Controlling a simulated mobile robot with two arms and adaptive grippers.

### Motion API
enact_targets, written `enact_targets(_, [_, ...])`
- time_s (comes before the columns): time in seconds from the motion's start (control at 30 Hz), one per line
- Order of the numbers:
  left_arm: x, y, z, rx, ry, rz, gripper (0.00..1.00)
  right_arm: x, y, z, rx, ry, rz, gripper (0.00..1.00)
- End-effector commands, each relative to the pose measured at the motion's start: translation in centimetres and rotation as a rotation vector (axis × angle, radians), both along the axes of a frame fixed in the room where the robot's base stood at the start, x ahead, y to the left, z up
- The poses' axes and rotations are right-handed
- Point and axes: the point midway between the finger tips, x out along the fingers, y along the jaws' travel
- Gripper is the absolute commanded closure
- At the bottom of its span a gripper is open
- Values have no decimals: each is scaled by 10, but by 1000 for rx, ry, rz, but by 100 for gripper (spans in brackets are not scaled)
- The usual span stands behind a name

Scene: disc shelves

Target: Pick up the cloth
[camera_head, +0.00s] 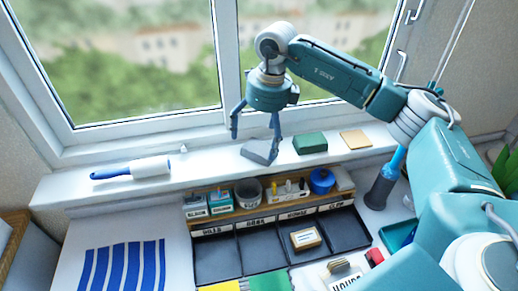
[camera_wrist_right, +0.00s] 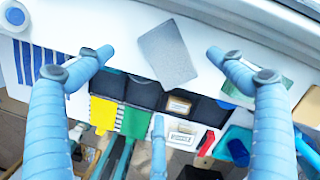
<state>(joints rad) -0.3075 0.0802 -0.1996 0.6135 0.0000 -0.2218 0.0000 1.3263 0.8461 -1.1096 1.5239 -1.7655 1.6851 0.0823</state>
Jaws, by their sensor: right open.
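A flat grey cloth (camera_head: 262,150) lies on the white window sill, roughly in the middle. In the right wrist view the cloth (camera_wrist_right: 167,50) is a tilted grey rectangle between the two upper fingertips. My right gripper (camera_head: 255,141) points down over the cloth with its fingers spread. In its wrist view the open gripper (camera_wrist_right: 159,53) holds nothing. One finger overlaps the cloth in the head view, and I cannot tell whether it touches. My left gripper is not in view.
A lint roller (camera_head: 133,169) lies on the sill to the left. A green block (camera_head: 310,143) and a tan square (camera_head: 355,139) lie right of the cloth. Below stand a black compartment tray (camera_head: 262,250) and a wooden rack (camera_head: 225,216) with small items. The window is close behind.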

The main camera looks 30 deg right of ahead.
Motion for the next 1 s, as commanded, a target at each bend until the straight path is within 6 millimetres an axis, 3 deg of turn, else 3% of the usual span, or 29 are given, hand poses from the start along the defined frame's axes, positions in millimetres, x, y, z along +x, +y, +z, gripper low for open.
enact_targets(0.17, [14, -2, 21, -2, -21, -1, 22, 5, 0, -23, -1, 8, -1, 6])
enact_targets(0.3, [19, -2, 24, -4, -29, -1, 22, 8, 2, -42, 1, 4, 0, 6])
enact_targets(0.6, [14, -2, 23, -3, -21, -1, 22, 9, 2, -48, 0, 1, 1, 6])
enact_targets(0.83, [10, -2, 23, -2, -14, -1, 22, 9, 2, -47, 1, 2, 0, 52])
enact_targets(1.0, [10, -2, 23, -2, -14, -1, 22, 9, 2, -47, 1, 2, 0, 53])
